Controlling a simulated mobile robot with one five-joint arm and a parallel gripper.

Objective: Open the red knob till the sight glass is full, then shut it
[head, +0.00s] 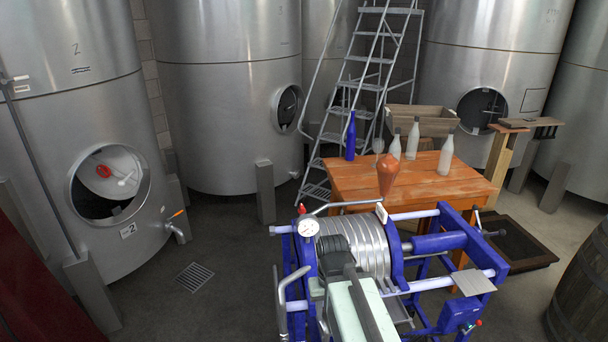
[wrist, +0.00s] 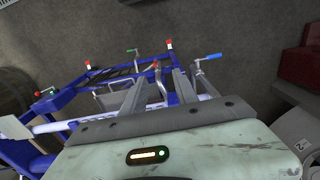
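Several red knobs show on the blue-framed filter press (head: 462,240); I cannot tell which is the task's. In the head view one red knob (head: 478,323) sits low at the right and another (head: 301,209) at the left end. In the wrist view red knobs (wrist: 170,44), (wrist: 155,64) and (wrist: 88,65) lie beyond the fingers, with one more (wrist: 37,94) at left. I cannot make out the sight glass or its level. My gripper (wrist: 184,76) is open and empty, with a narrow gap between its fingers; in the head view it is above the press, its fingertips unclear.
A round gauge (head: 308,228) and silver plates (head: 370,245) are on the press. Behind it, an orange wooden table (head: 345,178) holds bottles and a wooden crate (head: 420,121). A sunken pit (head: 535,268) is at right. Open floor with a drain grate (head: 195,277) lies left.

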